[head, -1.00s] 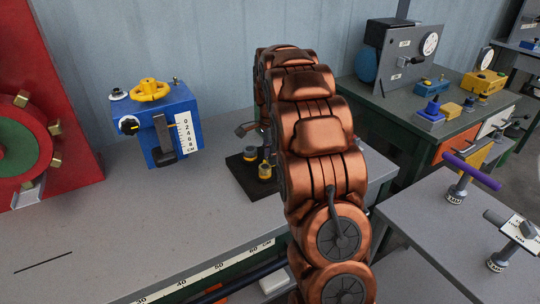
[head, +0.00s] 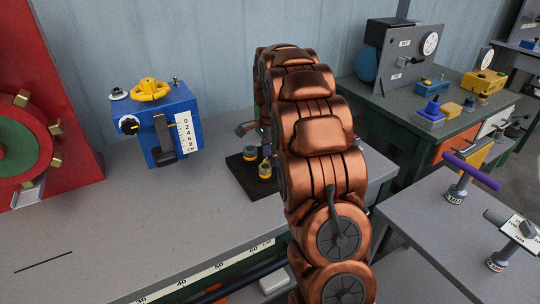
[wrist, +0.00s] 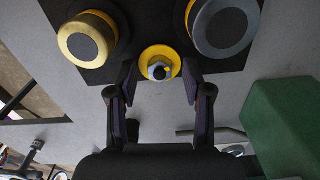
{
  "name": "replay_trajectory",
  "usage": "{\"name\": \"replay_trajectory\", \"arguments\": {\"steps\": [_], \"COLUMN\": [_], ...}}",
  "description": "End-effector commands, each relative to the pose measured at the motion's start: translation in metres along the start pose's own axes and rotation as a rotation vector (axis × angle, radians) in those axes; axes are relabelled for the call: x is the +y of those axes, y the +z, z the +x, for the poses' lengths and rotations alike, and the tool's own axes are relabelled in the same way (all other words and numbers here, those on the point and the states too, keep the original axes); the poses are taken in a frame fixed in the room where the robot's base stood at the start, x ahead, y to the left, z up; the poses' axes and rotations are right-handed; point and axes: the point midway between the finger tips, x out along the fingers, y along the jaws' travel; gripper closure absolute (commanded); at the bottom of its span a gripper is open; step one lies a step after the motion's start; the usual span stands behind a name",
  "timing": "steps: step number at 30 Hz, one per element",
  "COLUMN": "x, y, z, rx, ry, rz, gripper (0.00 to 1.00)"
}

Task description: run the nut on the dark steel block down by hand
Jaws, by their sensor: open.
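In the wrist view a small steel nut or bolt head (wrist: 159,71) sits in the middle of a yellow ring (wrist: 160,54), at the edge of a dark block or plate (wrist: 152,20). My gripper (wrist: 160,77) is open, with one dark finger on each side of the nut and visible gaps between; I cannot tell its height above the nut. In the head view the dark block (head: 236,172) stands on the grey bench, partly hidden behind my copper arm.
A brass-topped knob (wrist: 88,39) and a grey-topped knob (wrist: 222,27) flank the nut close to my fingers. A green block (wrist: 285,120) is at right in the wrist view. A blue box (head: 165,122) stands left on the bench (head: 130,210), whose front middle is clear.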

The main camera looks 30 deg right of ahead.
Motion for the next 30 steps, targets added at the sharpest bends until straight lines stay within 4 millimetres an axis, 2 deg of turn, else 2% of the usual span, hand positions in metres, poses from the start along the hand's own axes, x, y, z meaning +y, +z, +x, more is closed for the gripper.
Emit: {"name": "replay_trajectory", "arguments": {"steps": [5, 15, 21, 30], "x": [-0.001, -0.002, -0.001, 0.000], "y": [0.000, 0.000, 0.000, 0.000], "z": [-0.014, -0.075, -0.101, -0.118], "rx": [0.001, 0.003, 0.001, 0.000], "ry": [-0.004, -0.007, -0.003, -0.001], "rz": [0.000, -0.001, -0.001, 0.000], "gripper": [0.50, 0.50, 0.50, 0.50]}}
